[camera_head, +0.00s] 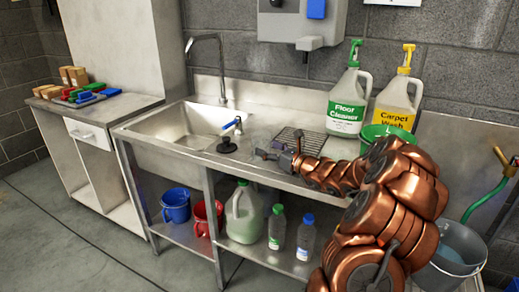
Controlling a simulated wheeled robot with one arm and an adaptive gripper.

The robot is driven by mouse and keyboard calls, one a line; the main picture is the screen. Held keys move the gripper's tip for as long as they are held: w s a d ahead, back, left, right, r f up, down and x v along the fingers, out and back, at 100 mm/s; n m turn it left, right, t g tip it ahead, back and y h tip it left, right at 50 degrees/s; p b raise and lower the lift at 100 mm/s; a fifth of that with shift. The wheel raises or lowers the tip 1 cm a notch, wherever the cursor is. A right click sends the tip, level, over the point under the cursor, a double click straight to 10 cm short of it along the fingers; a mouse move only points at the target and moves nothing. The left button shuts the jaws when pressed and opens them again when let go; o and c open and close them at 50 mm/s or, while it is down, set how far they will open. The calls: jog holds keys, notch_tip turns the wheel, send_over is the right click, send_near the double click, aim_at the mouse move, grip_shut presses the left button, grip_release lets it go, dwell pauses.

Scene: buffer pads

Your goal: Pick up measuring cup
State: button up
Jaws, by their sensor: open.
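My gripper (266,154) reaches in from the right over the steel counter, just right of the sink basin, and appears open with nothing seen between its fingers. A faint, clear shape (258,133) stands on the counter just behind the fingertips. It may be a clear measuring cup, but it is too faint to be sure. A blue jug with a handle (176,206) and a red jug (205,216) stand on the shelf under the sink. A shelf leg partly hides the red jug.
Several bottles fill the lower shelf (178,235). A grey bucket (457,252) is at right.

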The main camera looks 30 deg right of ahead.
jog(key=shift+x, duration=1.45)
jog(key=c, duration=0.8)
